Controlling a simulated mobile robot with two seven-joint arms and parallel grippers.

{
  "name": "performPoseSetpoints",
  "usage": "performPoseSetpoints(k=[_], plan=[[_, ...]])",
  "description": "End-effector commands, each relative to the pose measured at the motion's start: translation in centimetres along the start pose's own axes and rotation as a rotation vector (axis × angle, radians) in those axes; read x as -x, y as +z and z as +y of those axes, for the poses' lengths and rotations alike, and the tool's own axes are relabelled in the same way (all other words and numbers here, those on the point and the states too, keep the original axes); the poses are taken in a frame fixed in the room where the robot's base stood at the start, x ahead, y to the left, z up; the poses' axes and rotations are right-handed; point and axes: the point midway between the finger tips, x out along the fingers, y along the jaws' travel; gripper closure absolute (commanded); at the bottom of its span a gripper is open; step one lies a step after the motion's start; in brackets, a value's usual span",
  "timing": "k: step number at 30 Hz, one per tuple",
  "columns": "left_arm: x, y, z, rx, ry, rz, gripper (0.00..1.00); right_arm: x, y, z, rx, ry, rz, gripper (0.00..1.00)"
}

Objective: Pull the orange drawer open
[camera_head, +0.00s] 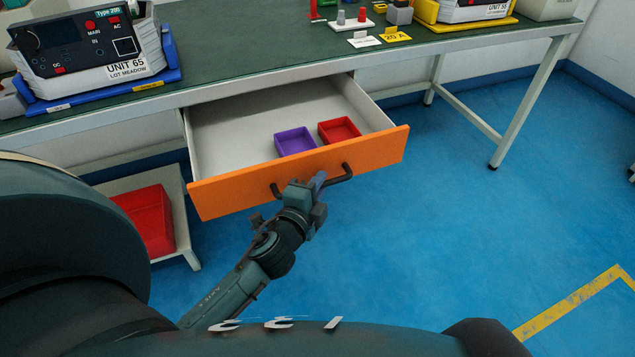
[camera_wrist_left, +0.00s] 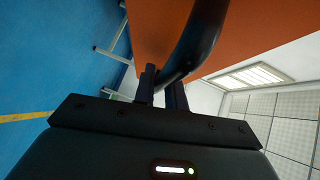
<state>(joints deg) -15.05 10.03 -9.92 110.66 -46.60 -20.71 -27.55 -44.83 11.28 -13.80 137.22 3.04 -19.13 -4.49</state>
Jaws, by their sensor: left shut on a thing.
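The orange drawer (camera_head: 230,188) stands pulled out from under the green-topped workbench, its white inside in view. It holds a purple tray (camera_head: 294,141) and a red tray (camera_head: 339,130). A dark bar handle (camera_head: 345,174) runs across its front. My left gripper (camera_head: 312,184) is at the handle in the head view. In the left wrist view my left gripper's fingers (camera_wrist_left: 163,88) are shut around the black handle (camera_wrist_left: 192,42), with the orange front (camera_wrist_left: 262,28) behind. My right gripper is not in view.
The workbench (camera_head: 240,60) carries a Unit 65 device (camera_head: 90,40) on a blue base at left and several small parts at the back. A red bin (camera_head: 147,217) sits on a low shelf left of the drawer. The blue floor (camera_head: 480,230) to the right is clear.

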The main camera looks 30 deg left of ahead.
Motion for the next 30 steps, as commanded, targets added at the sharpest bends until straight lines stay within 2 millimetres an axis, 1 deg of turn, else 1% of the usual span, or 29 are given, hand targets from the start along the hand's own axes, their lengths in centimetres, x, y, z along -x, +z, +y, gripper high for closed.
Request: performPoseSetpoints(k=[1,2,9,17,20,23,30], plan=[[0.0,0.0,0.0,0.000,0.000,0.002,1.00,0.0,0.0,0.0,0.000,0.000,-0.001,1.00],[0.0,0.0,0.0,0.000,0.000,0.002,0.86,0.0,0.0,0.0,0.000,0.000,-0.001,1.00],[0.0,0.0,0.0,0.000,0.000,0.001,0.66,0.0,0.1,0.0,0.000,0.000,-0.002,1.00],[0.1,0.0,0.0,0.000,0.000,0.001,0.66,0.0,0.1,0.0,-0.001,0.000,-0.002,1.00],[0.7,0.0,0.0,0.001,0.001,0.001,0.66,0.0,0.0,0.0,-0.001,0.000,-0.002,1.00],[2.1,0.0,0.1,0.003,0.003,0.000,0.66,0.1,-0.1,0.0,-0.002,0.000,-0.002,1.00],[7.2,0.0,0.2,0.004,0.004,-0.001,0.66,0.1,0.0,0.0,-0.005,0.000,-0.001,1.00]])
